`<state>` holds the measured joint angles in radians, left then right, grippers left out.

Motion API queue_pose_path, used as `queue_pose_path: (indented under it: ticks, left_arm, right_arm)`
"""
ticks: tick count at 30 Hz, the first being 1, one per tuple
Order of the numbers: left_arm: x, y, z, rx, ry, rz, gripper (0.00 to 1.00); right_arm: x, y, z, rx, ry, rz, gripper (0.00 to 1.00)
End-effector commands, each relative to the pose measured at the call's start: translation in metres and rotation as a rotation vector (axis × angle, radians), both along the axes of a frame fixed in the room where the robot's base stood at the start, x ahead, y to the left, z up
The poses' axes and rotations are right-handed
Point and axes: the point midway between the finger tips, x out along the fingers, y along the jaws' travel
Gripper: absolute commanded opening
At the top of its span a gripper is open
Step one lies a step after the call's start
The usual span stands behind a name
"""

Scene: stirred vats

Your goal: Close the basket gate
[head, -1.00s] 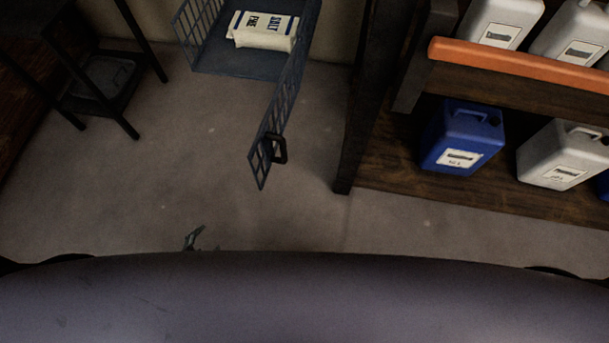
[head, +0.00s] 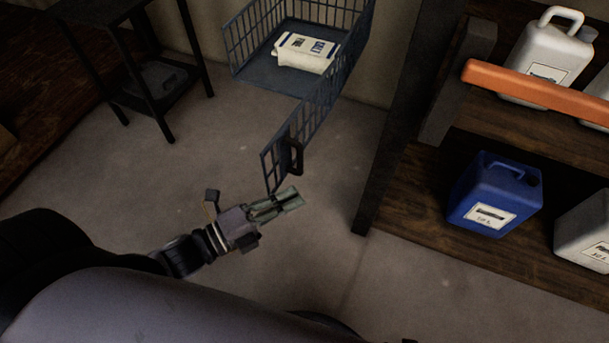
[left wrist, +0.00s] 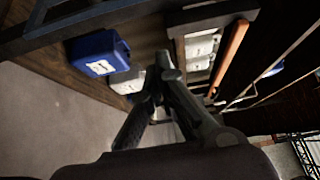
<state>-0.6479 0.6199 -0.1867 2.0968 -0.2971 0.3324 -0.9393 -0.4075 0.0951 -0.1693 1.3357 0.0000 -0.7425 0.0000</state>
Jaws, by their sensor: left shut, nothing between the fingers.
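The wire basket (head: 238,45) is blue-grey and holds a white salt bag (head: 304,53). Its gate (head: 318,108) stands open, swung out towards me from the basket's right front side. A dark handle (head: 295,157) sits near the gate's free end. My left gripper (head: 288,200) is shut and empty, just below the gate's free end in the head view; whether it touches the gate I cannot tell. Its closed fingers (left wrist: 161,80) also show in the left wrist view. My right gripper is not in view.
A wooden rack (head: 415,190) with an orange bar (head: 540,88) stands at the right, holding a blue canister (head: 494,195) and white canisters (head: 546,55). A dark stand (head: 165,125) is at the upper left. The floor (head: 130,190) between is clear.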

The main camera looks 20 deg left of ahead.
Motion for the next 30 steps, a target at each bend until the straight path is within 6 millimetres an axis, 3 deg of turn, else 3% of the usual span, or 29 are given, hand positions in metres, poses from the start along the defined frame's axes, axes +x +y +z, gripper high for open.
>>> queue_pose_path:
  ticks: [12,15,19,30]
  left_arm:
    - [0.057,-0.043,0.001,0.000,-0.002,0.000,0.00]
    - [0.060,-0.022,-0.002,0.006,0.003,0.002,0.00]
    - [0.064,-0.009,-0.002,0.003,0.003,0.002,0.00]
    - [0.066,-0.002,0.000,0.000,0.003,0.002,0.00]
  right_arm:
    - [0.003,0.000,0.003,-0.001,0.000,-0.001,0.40]
    - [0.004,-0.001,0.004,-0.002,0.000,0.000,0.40]
    - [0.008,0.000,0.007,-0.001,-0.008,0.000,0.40]
    - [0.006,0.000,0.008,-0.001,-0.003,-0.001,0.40]
